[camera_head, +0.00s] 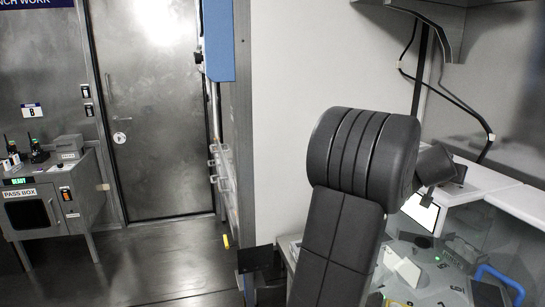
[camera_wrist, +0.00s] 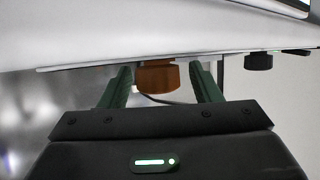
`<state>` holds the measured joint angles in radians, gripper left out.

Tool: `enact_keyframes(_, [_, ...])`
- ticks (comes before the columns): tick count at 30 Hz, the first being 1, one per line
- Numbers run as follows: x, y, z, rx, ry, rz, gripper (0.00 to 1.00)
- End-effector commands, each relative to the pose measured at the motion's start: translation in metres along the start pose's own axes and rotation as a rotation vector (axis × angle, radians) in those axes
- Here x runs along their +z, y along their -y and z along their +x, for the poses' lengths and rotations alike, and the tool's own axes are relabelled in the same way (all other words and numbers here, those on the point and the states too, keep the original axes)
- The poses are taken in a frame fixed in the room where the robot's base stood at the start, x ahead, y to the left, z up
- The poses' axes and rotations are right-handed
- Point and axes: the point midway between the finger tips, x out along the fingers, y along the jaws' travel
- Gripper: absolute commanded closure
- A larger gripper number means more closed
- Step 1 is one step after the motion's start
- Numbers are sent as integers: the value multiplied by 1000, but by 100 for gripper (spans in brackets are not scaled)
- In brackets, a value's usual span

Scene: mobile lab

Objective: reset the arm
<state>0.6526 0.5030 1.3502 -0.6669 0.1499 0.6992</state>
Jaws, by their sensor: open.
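My arm rises in the head view as a thick black link with a ribbed, rounded joint, right of the middle. My gripper (camera_wrist: 162,82) shows in the wrist view with two dark green fingers spread apart. A brown-orange round part (camera_wrist: 158,76) shows between the fingers, below a pale panel (camera_wrist: 120,35). I cannot tell how far beyond the fingers it is, and no grip on it is visible.
A cluttered bench (camera_head: 410,285) with a blue handle (camera_head: 502,278) lies at the lower right of the head view. A pass box (camera_head: 32,215) stands at left, beside a closed metal door (camera_head: 150,120). The dark floor (camera_head: 165,265) before the door is clear.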

Motion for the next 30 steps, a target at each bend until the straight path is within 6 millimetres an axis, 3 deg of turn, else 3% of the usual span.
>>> enact_keyframes(14, [5,0,1,120,-2,51,43])
enact_keyframes(30, [-3,-1,-2,413,1,174,43])
